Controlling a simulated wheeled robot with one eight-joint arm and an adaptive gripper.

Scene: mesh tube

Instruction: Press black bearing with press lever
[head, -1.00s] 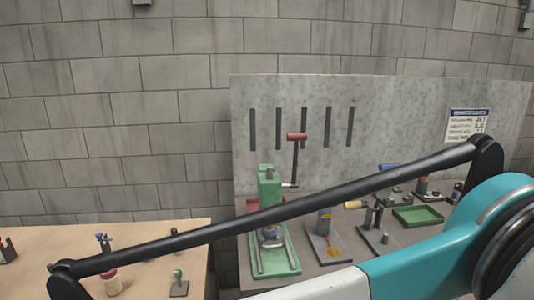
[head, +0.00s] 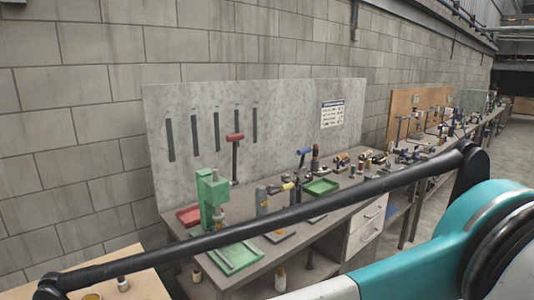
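A green press (head: 211,197) stands near the left end of the grey workbench in the head view. Its lever (head: 235,155) is upright, with a red handle on top of a dark rod, on the press's right side. A green base plate (head: 238,258) lies at its foot, partly hidden by my black arm link. I cannot make out the black bearing; the space under the press ram is too small and partly covered to tell. My gripper is not in view; only my teal and white arm and its black rod show.
A green tray (head: 321,187), a red tray (head: 188,216) and several small tools stand on the bench (head: 340,208). A grey backboard (head: 290,130) rises behind. A wooden table (head: 140,285) is at lower left. Floor (head: 440,190) is open at right.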

